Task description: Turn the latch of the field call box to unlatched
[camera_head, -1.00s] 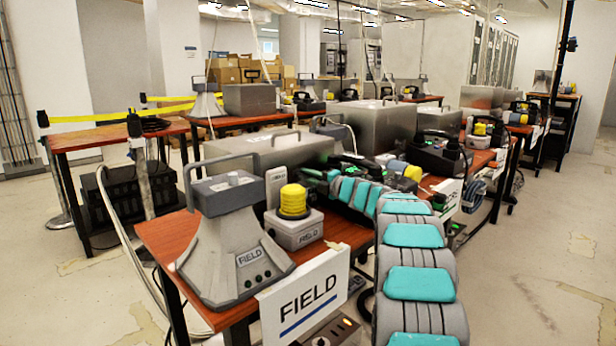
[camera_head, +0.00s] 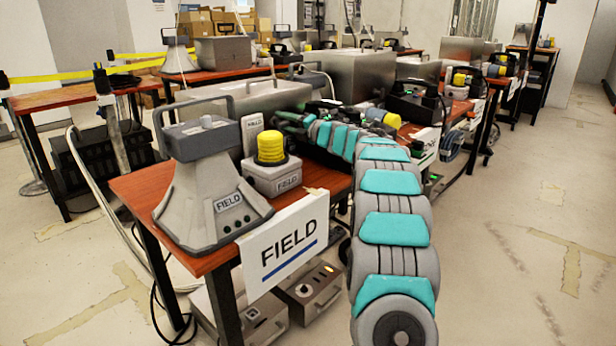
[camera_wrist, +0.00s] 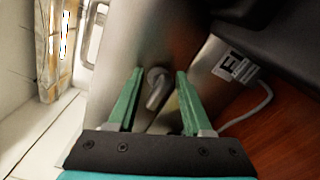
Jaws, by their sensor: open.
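A brushed-metal case, apparently the field call box (camera_head: 262,98), lies on the red-brown table behind the FIELD-marked devices. In the wrist view its metal face (camera_wrist: 115,62) fills the middle. A small grey latch (camera_wrist: 156,88) with a round hub and a bent lever stands on that face, its lever pointing down and slightly left. My gripper (camera_wrist: 160,72) is open, with one green finger on each side of the latch and visible gaps between. I cannot tell how deep the fingertips reach. In the head view the latch is hidden and my gripper is mostly covered.
A grey horn speaker (camera_head: 208,195), a yellow-topped beacon (camera_head: 271,150) and a FIELD sign (camera_head: 284,240) occupy the table's near end. In the wrist view a partly seen label (camera_wrist: 236,66) and a pale cable (camera_wrist: 262,108) lie right of the fingers. Floor at right is clear.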

